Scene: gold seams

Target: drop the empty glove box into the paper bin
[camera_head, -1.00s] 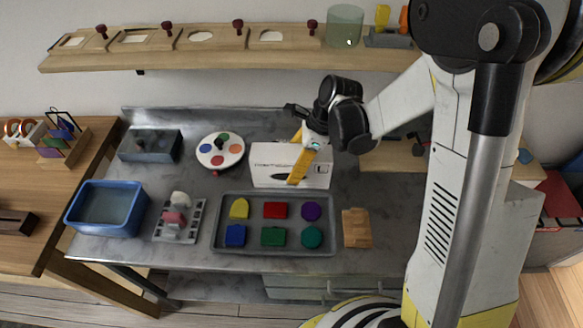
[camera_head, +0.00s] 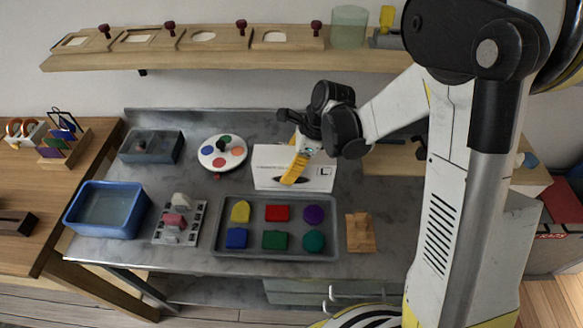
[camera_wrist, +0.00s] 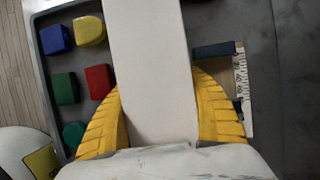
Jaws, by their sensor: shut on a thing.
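The white glove box (camera_head: 265,165), with faint print and a dark opening on its front, is at the back middle of the grey bench, behind the shape tray. My gripper (camera_head: 294,168) reaches it from above and the right, a yellow finger across its front. In the wrist view my gripper (camera_wrist: 157,85) has one yellow finger on each side of the white box (camera_wrist: 150,60) and is shut on it. I cannot tell whether the box touches the bench. I cannot clearly identify the paper bin; a container with red sides (camera_head: 560,215) is partly visible at the far right.
A grey tray (camera_head: 220,213) with several coloured shapes lies in front of the box. A blue tub (camera_head: 78,212), a grey container (camera_head: 165,150) and a round palette (camera_head: 222,153) are to the left. A wooden block (camera_head: 360,233) lies right of the tray. A shelf (camera_head: 220,56) runs above.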

